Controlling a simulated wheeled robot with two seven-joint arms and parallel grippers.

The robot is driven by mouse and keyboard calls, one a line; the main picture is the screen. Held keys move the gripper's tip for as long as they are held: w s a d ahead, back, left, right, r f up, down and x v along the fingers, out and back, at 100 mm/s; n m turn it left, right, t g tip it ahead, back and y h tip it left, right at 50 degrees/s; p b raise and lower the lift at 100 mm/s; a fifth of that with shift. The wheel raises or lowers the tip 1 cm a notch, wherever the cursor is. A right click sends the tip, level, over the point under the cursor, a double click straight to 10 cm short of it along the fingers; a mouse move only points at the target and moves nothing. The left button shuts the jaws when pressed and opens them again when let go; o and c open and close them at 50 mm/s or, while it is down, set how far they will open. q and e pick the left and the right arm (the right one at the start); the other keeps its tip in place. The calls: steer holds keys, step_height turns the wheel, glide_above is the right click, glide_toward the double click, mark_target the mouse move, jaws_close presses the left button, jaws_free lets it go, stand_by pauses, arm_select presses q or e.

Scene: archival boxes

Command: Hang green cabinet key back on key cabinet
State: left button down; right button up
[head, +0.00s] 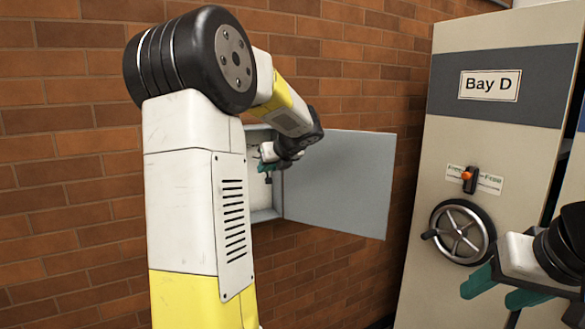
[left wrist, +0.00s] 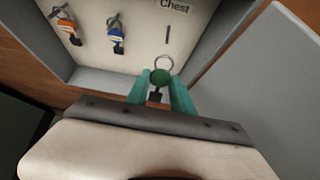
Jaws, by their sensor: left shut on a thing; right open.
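The key cabinet (head: 262,208) is mounted on the brick wall with its grey door (head: 338,183) swung open to the right. My left gripper (head: 266,174) reaches into its opening, partly hidden by my arm. In the left wrist view the teal fingers (left wrist: 165,92) are shut on the green key (left wrist: 161,77), whose ring sticks up toward the back panel. A bare peg (left wrist: 165,40) shows under a label reading "Chest". I cannot tell whether the ring touches any peg. My right gripper (head: 492,288) is open and empty at the lower right.
An orange key (left wrist: 66,25) and a blue key (left wrist: 116,34) hang on pegs at the left of the panel. The Bay D shelving unit (head: 420,255), with its handwheel (head: 462,232), stands right of the cabinet door.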

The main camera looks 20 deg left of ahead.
arm_select(q)
steer(key=w+a+f, duration=0.1)
steer(key=w+a, duration=0.3)
steer(key=a, duration=0.1)
steer(key=shift+w+a+f, duration=0.15)
steer(key=shift+w+a, duration=0.05)
steer(key=shift+w, duration=0.15)
stand_by(0.6)
stand_by(0.5)
steer(key=c, duration=1)
jaws_free()
steer(key=shift+c, duration=0.2)
